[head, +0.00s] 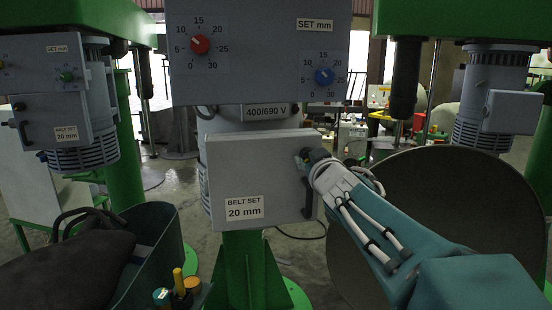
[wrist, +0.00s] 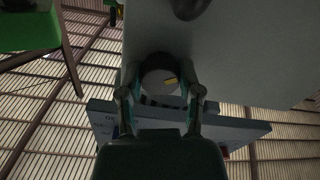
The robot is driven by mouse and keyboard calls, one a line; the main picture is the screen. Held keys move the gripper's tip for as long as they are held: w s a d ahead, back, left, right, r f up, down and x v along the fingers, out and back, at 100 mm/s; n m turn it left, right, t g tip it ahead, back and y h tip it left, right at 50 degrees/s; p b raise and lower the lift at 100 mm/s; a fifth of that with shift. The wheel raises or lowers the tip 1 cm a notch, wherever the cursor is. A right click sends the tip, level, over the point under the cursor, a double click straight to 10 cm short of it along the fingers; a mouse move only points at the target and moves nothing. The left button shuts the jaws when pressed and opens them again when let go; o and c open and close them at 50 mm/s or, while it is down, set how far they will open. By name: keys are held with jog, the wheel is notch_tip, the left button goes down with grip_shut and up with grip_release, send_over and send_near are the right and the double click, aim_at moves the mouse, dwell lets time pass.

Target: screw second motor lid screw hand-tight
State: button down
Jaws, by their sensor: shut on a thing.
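The grey motor lid (head: 240,170), labelled "BELT SET 20 mm", hangs upright on the motor in the middle of the head view. My gripper (head: 306,158) is at its upper right corner. In the wrist view, the lid's plain grey face (wrist: 235,55) fills the upper right. There my gripper (wrist: 160,88) is shut on a round dark screw knob (wrist: 158,77) with a grey end and a yellow mark, one finger on each side. The screw's thread and seat are hidden behind the knob. In the head view my gripper covers the screw.
A control box (head: 258,60) with red and blue dials hangs just above the lid. A black handle (head: 309,200) sits on the lid's right side, below my gripper. A large round disc (head: 445,200) stands at right. A teal bin (head: 150,250) is at lower left.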

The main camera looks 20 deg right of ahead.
jog(key=shift+f, duration=0.4)
jog(key=shift+c, duration=1.3)
grip_release()
jog(key=shift+w, duration=0.1)
jog(key=shift+r, duration=0.15)
jog(key=shift+r, duration=0.1)
jog(key=s+a, duration=0.2)
jog(key=s, duration=1)
